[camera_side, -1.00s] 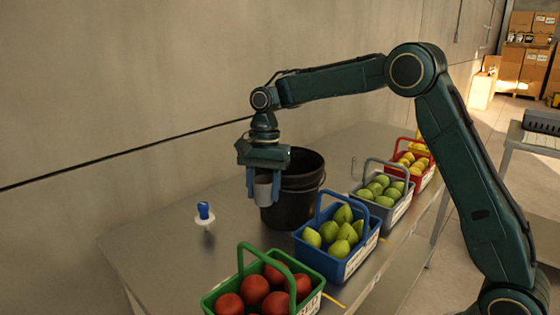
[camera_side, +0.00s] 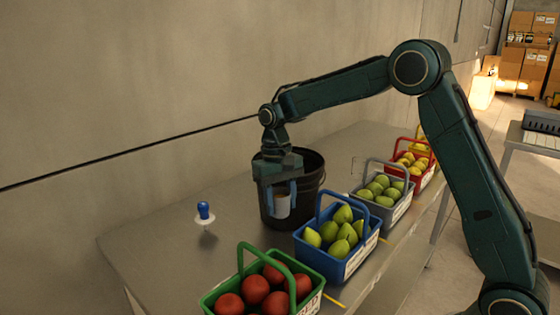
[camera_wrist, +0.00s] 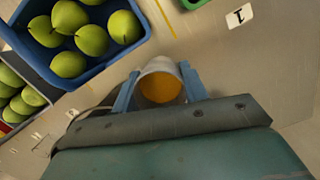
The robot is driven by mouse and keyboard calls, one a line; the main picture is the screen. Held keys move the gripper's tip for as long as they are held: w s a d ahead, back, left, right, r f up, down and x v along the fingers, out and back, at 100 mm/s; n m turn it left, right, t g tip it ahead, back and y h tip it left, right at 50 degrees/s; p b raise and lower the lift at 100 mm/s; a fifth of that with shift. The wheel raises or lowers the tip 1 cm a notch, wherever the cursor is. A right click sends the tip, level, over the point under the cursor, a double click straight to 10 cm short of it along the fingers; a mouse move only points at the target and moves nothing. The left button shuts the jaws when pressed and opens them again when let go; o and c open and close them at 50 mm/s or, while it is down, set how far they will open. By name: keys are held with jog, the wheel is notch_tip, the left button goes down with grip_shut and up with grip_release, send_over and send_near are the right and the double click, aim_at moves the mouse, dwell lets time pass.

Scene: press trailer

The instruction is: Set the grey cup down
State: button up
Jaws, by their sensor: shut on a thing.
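The grey cup (camera_side: 281,207) is between the two blue fingers of my gripper (camera_side: 281,200), which is shut on it. In the side view the cup hangs in front of the black bucket, and I cannot tell its exact height above the table. In the wrist view the cup (camera_wrist: 160,82) shows its open mouth with an orange-yellow inside, and my gripper's fingers (camera_wrist: 160,88) stand on either side of it.
A black bucket (camera_side: 308,187) stands just behind the cup. A blue basket of green pears (camera_side: 347,262), a green basket of red fruit (camera_side: 312,301), a grey basket (camera_side: 398,211) and a red basket (camera_side: 427,180) line the table's front. A blue-handled white item (camera_side: 204,213) lies left, with bare table (camera_side: 160,240) around it.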

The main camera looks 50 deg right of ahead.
jog(key=s+d+r, duration=0.3)
jog(key=s+r, duration=0.3)
jog(key=r, duration=0.1)
jog(key=w+d+m+t, duration=0.1)
jog(key=w+d+m, duration=0.2)
jog(key=d+m, duration=0.4)
jog(key=w+d+r+m+t, duration=0.1)
jog(key=w+d+m, duration=0.2)
jog(key=d+m, duration=0.4)
jog(key=w+d+m+t, duration=0.1)
jog(key=w+d+m, duration=0.3)
jog(key=d+m, duration=0.35)
jog(key=shift+w+d+f+m+t+h, duration=0.1)
jog(key=shift+w+d+f+m, duration=0.2)
jog(key=shift+d+f+m, duration=1.9)
jog(key=shift+w+d+f+m+t+h, duration=0.1)
jog(key=shift+w+d+f+m, duration=0.25)
jog(key=shift+d+f+m, duration=1.9)
jog(key=shift+w+d+f+m+t+h, duration=0.2)
jog(key=shift+d+f+m, duration=0.8)
jog(key=shift+d+f, duration=2.4)
